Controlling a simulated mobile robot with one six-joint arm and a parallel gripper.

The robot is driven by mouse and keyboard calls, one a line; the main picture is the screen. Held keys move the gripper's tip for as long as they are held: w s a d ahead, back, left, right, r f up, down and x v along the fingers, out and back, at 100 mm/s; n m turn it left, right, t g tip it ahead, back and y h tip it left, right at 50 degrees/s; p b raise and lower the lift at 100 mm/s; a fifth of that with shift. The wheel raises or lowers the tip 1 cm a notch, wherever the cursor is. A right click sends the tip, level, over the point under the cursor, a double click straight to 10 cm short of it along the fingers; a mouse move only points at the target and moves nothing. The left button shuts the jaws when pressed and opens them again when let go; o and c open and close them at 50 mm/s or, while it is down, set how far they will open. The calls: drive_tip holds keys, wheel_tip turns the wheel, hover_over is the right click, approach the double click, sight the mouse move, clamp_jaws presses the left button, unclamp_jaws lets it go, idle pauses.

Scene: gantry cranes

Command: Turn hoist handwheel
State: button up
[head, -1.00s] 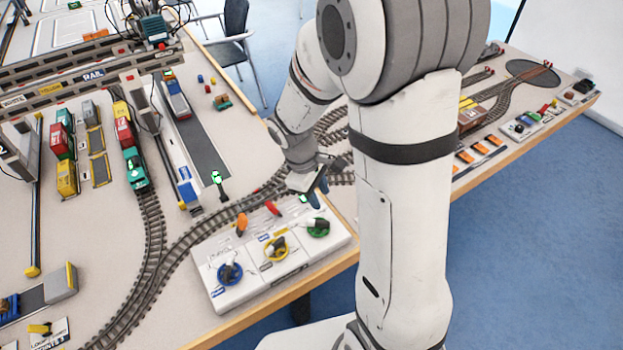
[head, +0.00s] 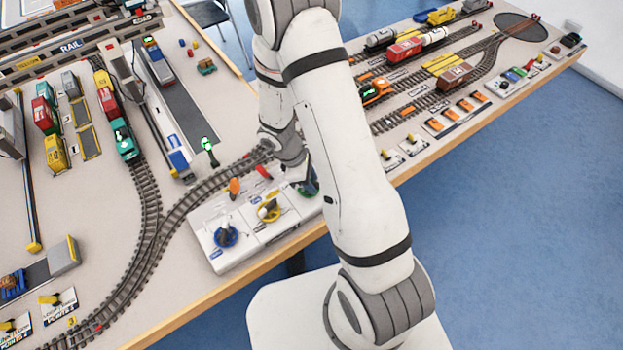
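A white control box (head: 212,258) sits at the table's front edge with a row of three handwheels. The blue handwheel (head: 226,236) is at its left and the yellow handwheel (head: 269,210) in its middle. The green handwheel (head: 309,189) is at its right end, partly hidden by my arm. Labels on the box are too small to read, so I cannot tell which wheel is the hoist's. My gripper (head: 302,183) points down at the green handwheel, close to or touching it. Its fingers are mostly hidden, so its opening does not show.
An orange lever (head: 235,186) and a red lever (head: 264,172) stand at the back of the box. Behind it run curved tracks (head: 150,205), a train with a teal locomotive (head: 124,142) and a small green-lit signal post (head: 208,147). Another track yard with wagons (head: 455,77) lies right.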

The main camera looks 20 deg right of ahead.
drive_tip(key=shift+f, duration=0.2)
drive_tip(key=shift+c, duration=0.3)
clamp_jaws()
